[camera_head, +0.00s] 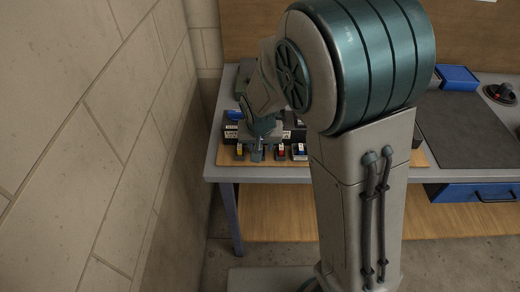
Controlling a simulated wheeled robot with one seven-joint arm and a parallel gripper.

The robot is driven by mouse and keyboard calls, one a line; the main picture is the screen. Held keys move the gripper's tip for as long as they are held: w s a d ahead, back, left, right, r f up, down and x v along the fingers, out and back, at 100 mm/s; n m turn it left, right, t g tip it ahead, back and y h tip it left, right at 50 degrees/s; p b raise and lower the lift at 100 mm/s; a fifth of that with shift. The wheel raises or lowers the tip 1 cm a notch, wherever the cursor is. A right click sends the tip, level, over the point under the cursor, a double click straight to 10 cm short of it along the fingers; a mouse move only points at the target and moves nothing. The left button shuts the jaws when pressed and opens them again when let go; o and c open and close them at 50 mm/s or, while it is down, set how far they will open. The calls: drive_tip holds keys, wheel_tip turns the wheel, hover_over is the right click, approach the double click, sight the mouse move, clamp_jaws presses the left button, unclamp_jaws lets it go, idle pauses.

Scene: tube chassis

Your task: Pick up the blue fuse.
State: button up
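A dark chassis (293,134) stands on a wooden board at the left end of the workbench. Small coloured fuses sit in a row along its front: a yellow one (240,149), a red one (281,150) and a bluish one (300,149). They are too small to tell in detail. My gripper (257,155) points down at the front of this row, between the yellow and red fuses. Its fingers hide what is behind them. I cannot tell whether they are open, shut or touching a fuse. My arm hides the right part of the chassis.
The grey workbench (215,162) has a dark mat (465,130), a blue bin (457,76) and a round dark item with red (501,93) on its right. A blue drawer (475,193) hangs below. A block wall (90,140) stands close on the left.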

clamp_jaws()
drive_tip(key=shift+r, duration=0.15)
